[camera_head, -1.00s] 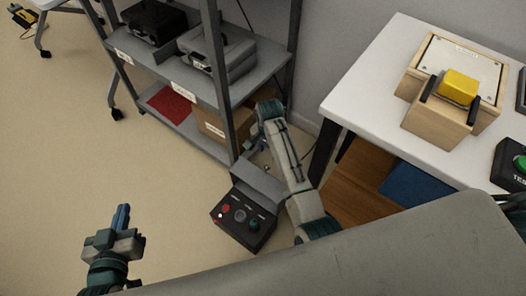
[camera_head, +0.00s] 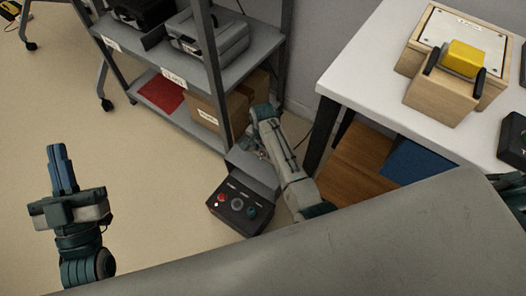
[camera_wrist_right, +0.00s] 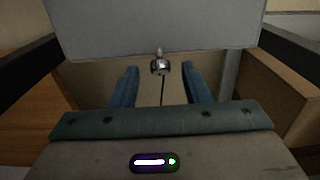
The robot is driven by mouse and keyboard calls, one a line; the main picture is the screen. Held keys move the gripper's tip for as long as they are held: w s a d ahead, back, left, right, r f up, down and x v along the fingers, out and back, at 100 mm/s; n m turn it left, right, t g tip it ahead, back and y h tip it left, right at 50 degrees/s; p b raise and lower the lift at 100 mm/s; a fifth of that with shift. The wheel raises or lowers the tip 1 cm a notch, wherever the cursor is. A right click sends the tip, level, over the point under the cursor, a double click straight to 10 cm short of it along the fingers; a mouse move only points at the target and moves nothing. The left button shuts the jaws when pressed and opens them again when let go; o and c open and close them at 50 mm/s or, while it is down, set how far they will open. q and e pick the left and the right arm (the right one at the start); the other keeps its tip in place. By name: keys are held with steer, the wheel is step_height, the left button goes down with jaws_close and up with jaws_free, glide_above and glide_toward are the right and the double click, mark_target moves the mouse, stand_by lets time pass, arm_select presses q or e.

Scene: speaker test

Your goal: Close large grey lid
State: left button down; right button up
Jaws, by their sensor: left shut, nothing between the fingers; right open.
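A black control box (camera_head: 237,207) with a red button and dark knobs sits on the floor beside the shelf. Its grey lid (camera_head: 256,172) stands raised at the back edge. In the right wrist view the lid seems to be the broad grey panel (camera_wrist_right: 150,22) across the top, with a shiny metal knob (camera_wrist_right: 160,67) at its edge. My right gripper (camera_wrist_right: 159,72) is open, with the knob between the fingertips in that picture; I cannot tell whether they touch it. In the head view that gripper is partly hidden behind the lid. My left gripper (camera_head: 60,160) is shut and empty over bare floor.
A grey metal shelf (camera_head: 190,85) stands behind the box, with a grey case (camera_head: 210,40) and a cardboard box (camera_head: 208,115). Open floor (camera_head: 130,165) lies at left.

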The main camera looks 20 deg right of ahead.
arm_select(q)
steer(key=shift+s+r+m+t+h, duration=0.15)
steer(key=shift+s+r+t, duration=0.15)
steer(key=shift+r, duration=0.2)
steer(key=shift+s+r+m+t+h, duration=0.2)
steer(key=shift+r+t, duration=0.1)
steer(key=shift+r, duration=0.2)
arm_select(e)
steer(key=shift+f, duration=0.6)
jaws_close()
